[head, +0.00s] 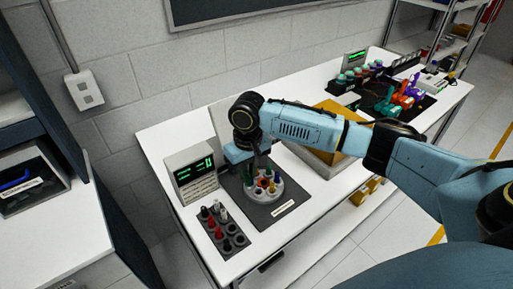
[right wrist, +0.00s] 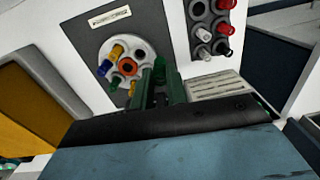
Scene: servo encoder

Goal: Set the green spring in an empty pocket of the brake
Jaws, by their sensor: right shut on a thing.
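The brake (head: 265,199) is a round light-grey disc on a dark mat, with an orange ring at its middle and several coloured springs in its pockets. My right gripper (head: 261,167) points down over the back of the brake. In the right wrist view its fingers (right wrist: 160,84) are shut on the green spring (right wrist: 160,68), at the disc's edge. The fingers hide much of the spring, and I cannot tell whether it touches a pocket. My left gripper is not in view.
A grey box with a green display (head: 192,172) stands left of the brake. A dark rack (head: 224,232) with red, black and white pieces is at the front left. A yellow bin (head: 325,140) is to the right, under my right arm.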

